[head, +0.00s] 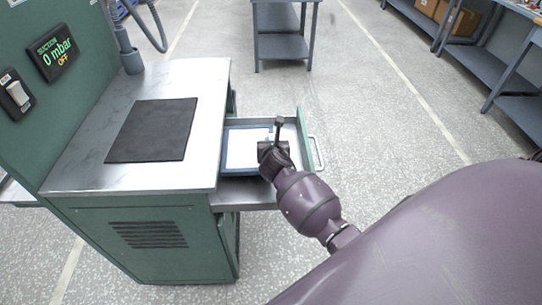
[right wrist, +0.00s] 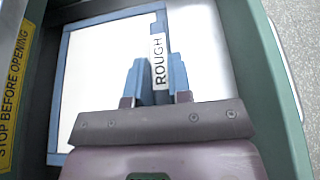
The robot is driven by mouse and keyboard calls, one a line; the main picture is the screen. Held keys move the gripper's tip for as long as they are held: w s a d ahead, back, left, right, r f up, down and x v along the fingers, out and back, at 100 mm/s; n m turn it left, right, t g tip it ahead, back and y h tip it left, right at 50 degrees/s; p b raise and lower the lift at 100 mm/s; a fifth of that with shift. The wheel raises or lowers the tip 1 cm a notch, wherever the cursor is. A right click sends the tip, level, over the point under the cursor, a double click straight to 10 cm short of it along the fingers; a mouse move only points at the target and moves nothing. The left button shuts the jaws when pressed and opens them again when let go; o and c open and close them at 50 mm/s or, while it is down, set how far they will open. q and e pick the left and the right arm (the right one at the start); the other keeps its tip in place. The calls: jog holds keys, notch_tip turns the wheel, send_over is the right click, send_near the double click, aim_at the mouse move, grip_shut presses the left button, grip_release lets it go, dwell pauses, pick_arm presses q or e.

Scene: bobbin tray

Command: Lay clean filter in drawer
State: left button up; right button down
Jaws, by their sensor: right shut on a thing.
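The filter (head: 240,150) is a white panel with a blue frame, inside the open drawer (head: 303,135) at the right side of the green cabinet. The right wrist view shows its white face (right wrist: 95,70) and a blue strip with a label reading ROUGH. My right gripper (head: 278,124) is over the drawer and covers the filter's right part. In the right wrist view my right gripper (right wrist: 158,68) is shut on the filter at the labelled strip. Whether the filter rests fully on the drawer floor I cannot tell. My left gripper is out of view.
The cabinet's steel top (head: 90,165) carries a black mat (head: 153,130). A suction display (head: 53,53) reads 0 mbar, OFF. A yellow label (right wrist: 14,95) reads STOP BEFORE OPENING. A grey table (head: 281,47) stands behind; shelving (head: 480,60) is at upper right. Floor right of the drawer is clear.

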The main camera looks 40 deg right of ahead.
jog(key=shift+f, duration=0.4)
notch_tip(320, 180, down, 4)
jog(key=shift+f+b, duration=0.25)
jog(key=shift+b, duration=0.75)
jog(key=shift+r, duration=0.15)
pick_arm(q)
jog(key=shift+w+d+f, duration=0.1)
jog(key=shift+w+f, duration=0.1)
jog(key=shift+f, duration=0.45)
pick_arm(e)
jog(key=c, duration=1.1)
grip_release()
jog(key=shift+o, duration=0.2)
